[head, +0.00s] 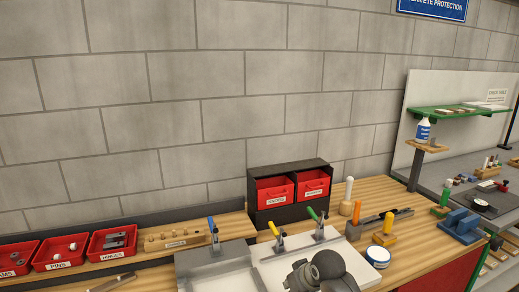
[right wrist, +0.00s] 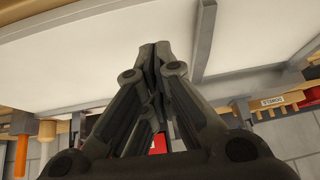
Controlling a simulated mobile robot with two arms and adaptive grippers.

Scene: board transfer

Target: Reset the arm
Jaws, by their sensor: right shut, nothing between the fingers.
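My right gripper (right wrist: 156,52) points up the middle of the right wrist view. Its two dark fingers are together with nothing between them. A pale flat surface with grey bars (right wrist: 90,60) lies beyond it; I cannot tell whether they touch. In the head view, a dark grey part of my arm stands at the bottom edge, in front of the white board (head: 278,270) in the grey fixture; the fingers cannot be made out there. My left gripper is not in view.
Clamps with blue (head: 212,226), yellow (head: 275,231) and green (head: 314,217) handles stand around the fixture. Red bins (head: 58,251) sit at left, and a black rack with red drawers (head: 289,190) behind. Tools, a round tub (head: 378,256) and a blue vise (head: 460,225) are at right.

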